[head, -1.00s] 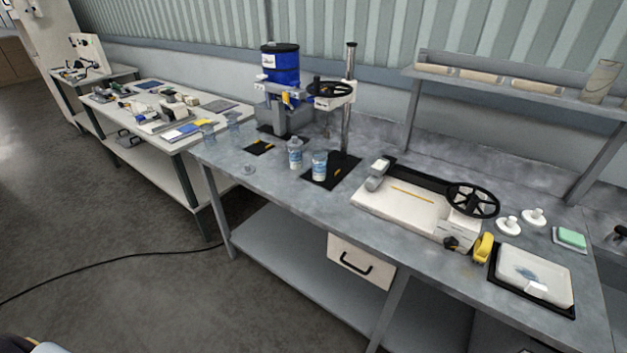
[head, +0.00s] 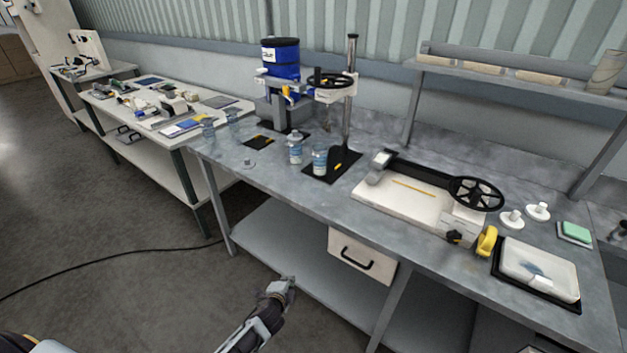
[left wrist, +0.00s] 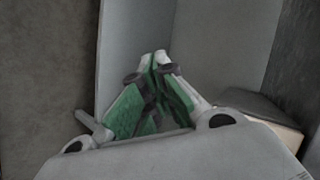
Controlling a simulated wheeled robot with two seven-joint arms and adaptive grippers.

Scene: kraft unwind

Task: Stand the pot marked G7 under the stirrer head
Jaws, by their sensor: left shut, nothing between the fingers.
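Two pots with blue-and-white labels stand near the stirrer. One pot (head: 295,150) is left of the stirrer's black base plate, and the other pot (head: 319,160) is at the plate's left part. I cannot read their marks. The stirrer (head: 334,86) has a tall post, a black handwheel and a base plate (head: 338,168). My left gripper (head: 287,284) is low in front of the bench, below the bench top and away from the pots. It is shut and empty, and its green fingers meet in the left wrist view (left wrist: 158,62). My right gripper is not in view.
A blue drum (head: 281,62) on a dispenser stands behind the pots. A white device with a black wheel (head: 476,194), a yellow tape dispenser (head: 487,241) and a white tray (head: 538,272) fill the bench's right. The drawer front (head: 358,258) and lower shelf (head: 270,250) are near my left gripper.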

